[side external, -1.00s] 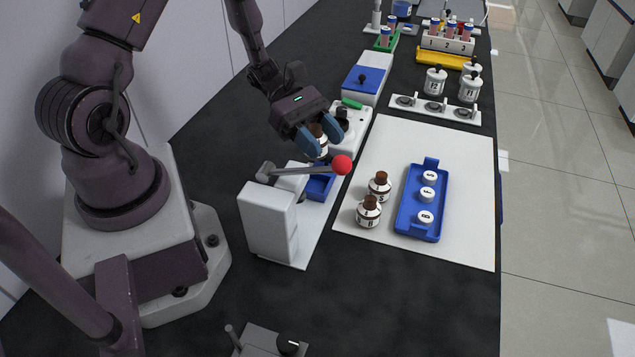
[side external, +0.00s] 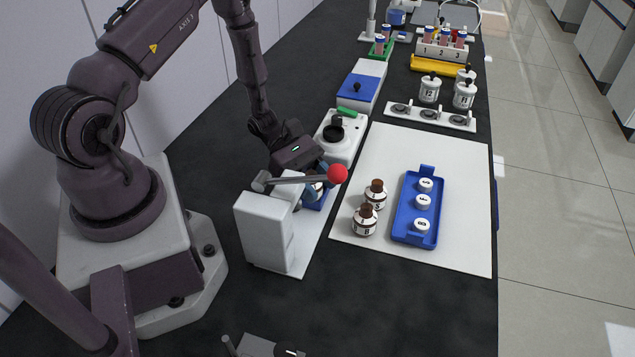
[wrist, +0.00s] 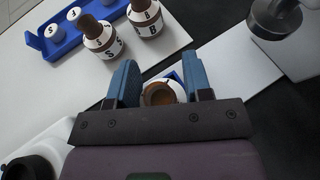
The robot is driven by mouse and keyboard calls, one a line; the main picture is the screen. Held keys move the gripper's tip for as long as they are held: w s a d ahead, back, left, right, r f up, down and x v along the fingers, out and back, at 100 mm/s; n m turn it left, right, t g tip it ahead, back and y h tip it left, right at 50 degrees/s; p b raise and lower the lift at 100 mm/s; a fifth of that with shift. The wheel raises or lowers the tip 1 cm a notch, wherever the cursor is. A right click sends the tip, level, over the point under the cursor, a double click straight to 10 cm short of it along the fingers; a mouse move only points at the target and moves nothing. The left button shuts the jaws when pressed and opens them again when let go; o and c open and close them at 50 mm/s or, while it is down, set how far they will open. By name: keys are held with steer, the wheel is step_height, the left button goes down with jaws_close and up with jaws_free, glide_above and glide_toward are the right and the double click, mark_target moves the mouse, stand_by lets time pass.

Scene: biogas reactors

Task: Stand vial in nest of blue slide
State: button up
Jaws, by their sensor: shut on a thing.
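My gripper (side external: 316,184) is shut on a brown-capped white vial (wrist: 160,94), one blue finger on each side of it in the wrist view. In the side view the vial is mostly hidden by the fingers and the lever. It is upright or nearly so, low at the blue slide (side external: 318,204) of the white press (side external: 265,232). A blue edge shows just behind the vial in the wrist view. I cannot tell whether the vial's base touches the nest.
Two brown-capped bottles (side external: 375,194) (side external: 364,220) stand on the white mat beside a blue tray (side external: 406,228) of white caps. A white device (side external: 347,148) stands behind.

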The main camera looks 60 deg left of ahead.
steer(key=o, duration=0.9)
steer(key=shift+f, duration=0.1)
steer(key=shift+o, duration=0.2)
steer(key=shift+r, duration=0.2)
steer(key=v, duration=1.1)
steer(key=s+d+r+m+y, duration=0.3)
steer(key=d+r+m+y, duration=0.1)
steer(key=r+m, duration=0.3)
steer(key=s+d+r+m+t+y, duration=0.1)
steer(key=s+d+r+m+y, duration=0.2)
steer(key=r+m, duration=0.4)
steer(key=s+d+r+m+y, duration=0.3)
steer(key=d+r+m+y, duration=0.2)
steer(key=r, duration=0.8)
steer(key=shift+m+y, duration=0.4)
steer(key=shift+m, duration=0.9)
steer(key=shift+s+r, duration=0.1)
steer(key=shift+r, duration=0.05)
